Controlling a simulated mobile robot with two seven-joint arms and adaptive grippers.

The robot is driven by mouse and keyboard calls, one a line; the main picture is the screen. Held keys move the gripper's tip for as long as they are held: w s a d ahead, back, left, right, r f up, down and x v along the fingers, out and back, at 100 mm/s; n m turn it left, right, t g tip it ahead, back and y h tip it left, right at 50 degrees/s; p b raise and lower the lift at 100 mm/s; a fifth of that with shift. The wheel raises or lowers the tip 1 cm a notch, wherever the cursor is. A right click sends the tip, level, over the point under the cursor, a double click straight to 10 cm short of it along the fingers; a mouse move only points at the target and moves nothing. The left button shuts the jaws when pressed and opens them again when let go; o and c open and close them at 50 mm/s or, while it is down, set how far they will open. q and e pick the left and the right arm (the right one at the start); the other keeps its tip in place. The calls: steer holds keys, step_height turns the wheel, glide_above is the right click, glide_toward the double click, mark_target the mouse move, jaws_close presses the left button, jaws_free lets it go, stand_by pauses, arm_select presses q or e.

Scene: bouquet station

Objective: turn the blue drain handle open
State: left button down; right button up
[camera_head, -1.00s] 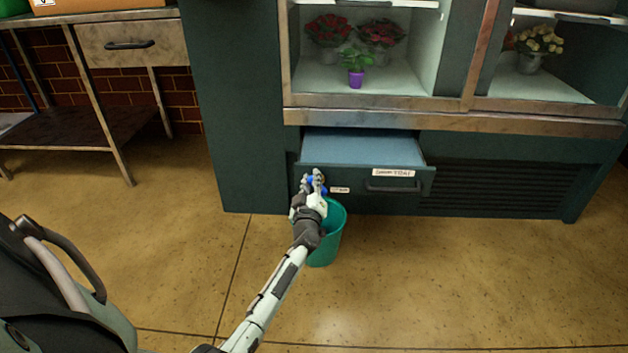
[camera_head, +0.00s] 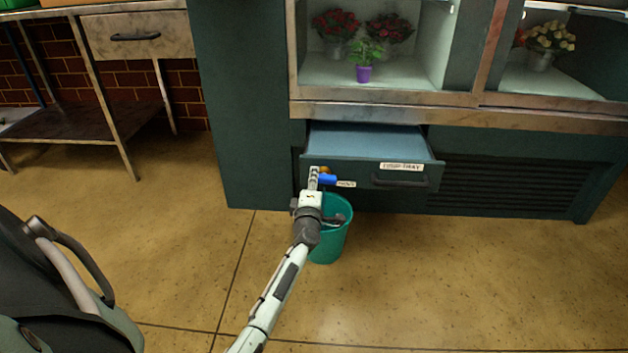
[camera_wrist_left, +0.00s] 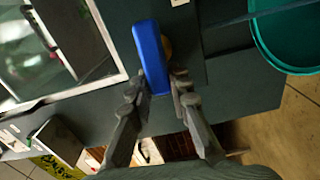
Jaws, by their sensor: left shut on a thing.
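The blue drain handle (camera_head: 328,179) is on the front of the pulled-out tray drawer (camera_head: 350,174) low on the dark green cabinet. It points sideways to the right in the head view, beside a brass-coloured fitting (camera_head: 325,169). My left gripper (camera_head: 314,178) is at the handle's left end. In the left wrist view, the blue handle (camera_wrist_left: 150,52) is a long bar whose near end lies between the fingers of my left gripper (camera_wrist_left: 161,88), which are shut on it. My right gripper is not in view.
A teal bucket (camera_head: 328,242) stands on the floor below the handle, partly behind my left wrist. The drawer has a dark pull handle (camera_head: 400,182) at its right. Potted flowers (camera_head: 363,62) stand in the cabinet above. The floor at the right is clear.

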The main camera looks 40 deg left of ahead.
arm_select(q)
steer(key=shift+f+n, duration=0.15)
steer(key=shift+n, duration=0.45)
steer(key=c, duration=1.4)
jaws_free()
